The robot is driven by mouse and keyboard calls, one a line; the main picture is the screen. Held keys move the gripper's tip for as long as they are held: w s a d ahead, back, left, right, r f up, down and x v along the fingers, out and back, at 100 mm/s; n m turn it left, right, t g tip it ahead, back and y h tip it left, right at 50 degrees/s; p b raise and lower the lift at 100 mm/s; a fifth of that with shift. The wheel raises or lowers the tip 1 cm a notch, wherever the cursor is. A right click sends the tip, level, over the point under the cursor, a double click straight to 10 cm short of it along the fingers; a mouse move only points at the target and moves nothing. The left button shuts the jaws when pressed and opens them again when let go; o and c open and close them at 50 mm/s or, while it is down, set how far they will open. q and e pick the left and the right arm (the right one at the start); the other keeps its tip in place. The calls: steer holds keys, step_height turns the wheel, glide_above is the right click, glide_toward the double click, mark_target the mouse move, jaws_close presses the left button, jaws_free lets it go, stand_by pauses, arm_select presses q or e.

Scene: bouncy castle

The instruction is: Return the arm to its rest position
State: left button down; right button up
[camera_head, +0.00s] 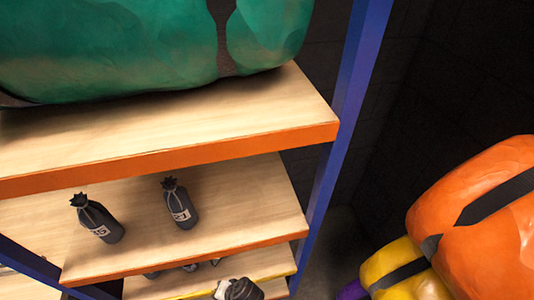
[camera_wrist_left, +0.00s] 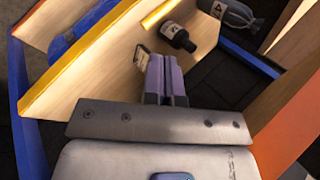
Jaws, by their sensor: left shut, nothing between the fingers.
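My left gripper (camera_wrist_left: 166,78) shows in the left wrist view, its two purple fingers together with nothing between them. The fingers lie in front of a pale wooden shelf board (camera_wrist_left: 105,75) with a yellow edge. A dark bottle (camera_wrist_left: 178,37) lies just beyond the fingertips, and a dark tied sack (camera_wrist_left: 236,14) is to its right. Whether the fingers touch the shelf or bottle is unclear. A small dark and white shape (camera_head: 240,290) is cut off at the bottom of the head view; I cannot tell what it is. My right gripper is not in view.
In the head view, a large green bundle (camera_head: 120,50) sits on the top shelf (camera_head: 180,125). Two dark tied sacks (camera_head: 97,220) (camera_head: 180,203) stand on the shelf below. A blue post (camera_head: 345,110) bounds the shelves. Orange (camera_head: 480,220) and yellow (camera_head: 405,275) bundles lie at right.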

arm_select(q)
steer(key=w+d+r+t+h, duration=0.25)
steer(key=r+h, duration=0.25)
steer(key=r, duration=0.5)
steer(key=s+a+r+t+h, duration=0.2)
steer(key=s+r+h, duration=0.15)
steer(key=r, duration=0.45)
steer(key=s+a+r, duration=0.3)
steer(key=s+a, duration=0.1)
steer(key=s, duration=0.5)
steer(key=s+a+f+g, duration=0.1)
steer(key=s+f+g, duration=0.1)
steer(key=s+f, duration=0.5)
step_height(320, 180, up, 22)
steer(key=s+p, duration=0.1)
steer(key=p, duration=1.9)
steer(key=shift+s+n+y, duration=0.25)
steer(key=shift+n+y, duration=0.1)
steer(key=shift+n, duration=0.05)
steer(key=shift+f, duration=0.1)
